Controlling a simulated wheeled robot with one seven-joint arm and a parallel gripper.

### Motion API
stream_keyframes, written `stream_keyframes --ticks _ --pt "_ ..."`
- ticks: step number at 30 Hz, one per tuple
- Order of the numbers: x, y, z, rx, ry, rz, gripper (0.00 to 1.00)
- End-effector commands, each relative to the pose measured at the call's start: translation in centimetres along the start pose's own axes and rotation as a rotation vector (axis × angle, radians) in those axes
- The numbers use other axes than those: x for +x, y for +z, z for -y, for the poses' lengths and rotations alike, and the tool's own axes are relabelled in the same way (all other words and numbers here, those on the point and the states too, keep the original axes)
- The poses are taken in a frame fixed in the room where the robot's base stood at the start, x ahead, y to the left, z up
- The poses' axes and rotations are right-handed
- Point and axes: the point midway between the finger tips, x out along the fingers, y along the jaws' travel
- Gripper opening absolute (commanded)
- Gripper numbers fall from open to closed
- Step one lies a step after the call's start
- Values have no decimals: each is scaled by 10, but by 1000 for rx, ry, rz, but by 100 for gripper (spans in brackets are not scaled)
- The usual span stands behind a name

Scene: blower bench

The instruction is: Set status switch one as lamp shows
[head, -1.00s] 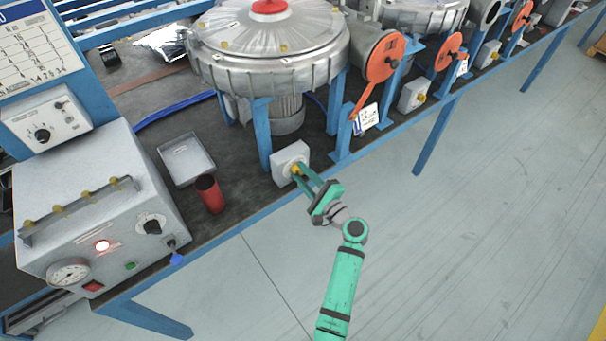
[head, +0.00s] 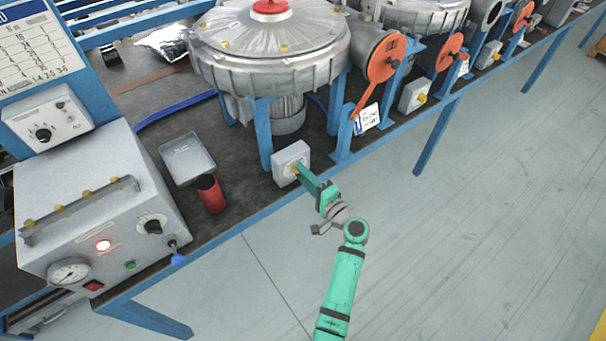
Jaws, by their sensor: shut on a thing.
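The first status switch is a pale grey box (head: 290,158) with a yellow knob (head: 295,168) on its front, at the bench edge below the nearest blower (head: 270,50). My gripper (head: 298,172) is at the box's front, shut on the yellow knob, seen nearly edge-on. The fingers cover most of the knob, so its exact angle is hard to read. The lamp (head: 103,246) on the grey control box (head: 95,210) at the left glows, with a whitish centre and red rim.
A red cup (head: 210,194) and a shallow grey tray (head: 186,158) stand left of the switch. Orange discs (head: 382,62) and further switch boxes (head: 414,95) line the bench to the right. The floor in front is clear.

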Motion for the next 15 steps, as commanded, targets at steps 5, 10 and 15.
stream_keyframes --ticks 5,10,15 --pt "0 3 0 -11 0 6 3" --pt "1 3 0 -11 0 7 3" --pt "1 3 0 -11 0 7 37"
